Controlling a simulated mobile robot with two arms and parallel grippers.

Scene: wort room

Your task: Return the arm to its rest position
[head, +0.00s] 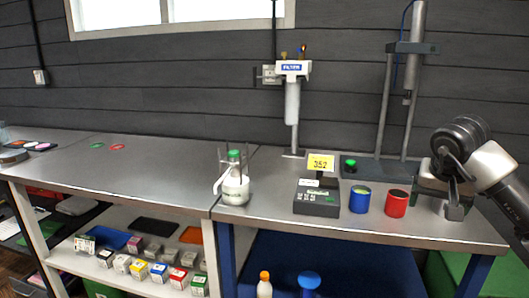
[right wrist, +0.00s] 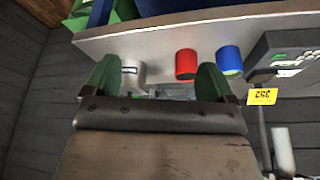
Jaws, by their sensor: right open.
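My right arm (head: 495,172) comes in from the right edge of the head view. My right gripper (head: 452,200) hangs over the right end of the steel bench, pointing down. In the right wrist view the two green fingers of the right gripper (right wrist: 158,82) stand wide apart with nothing clamped between them. A silver-grey cylinder (right wrist: 132,76) shows past the fingers, close to the left one in that view; I cannot tell how far below it is. In the head view the gripper mostly hides that spot. My left gripper is not in view.
A red cup (head: 397,203) and a blue cup (head: 360,199) stand left of my right gripper. A scale (head: 317,201) with a yellow display (head: 320,162) and a press stand (head: 383,110) are nearby. A white flask (head: 236,188) stands further left. The left bench top is mostly clear.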

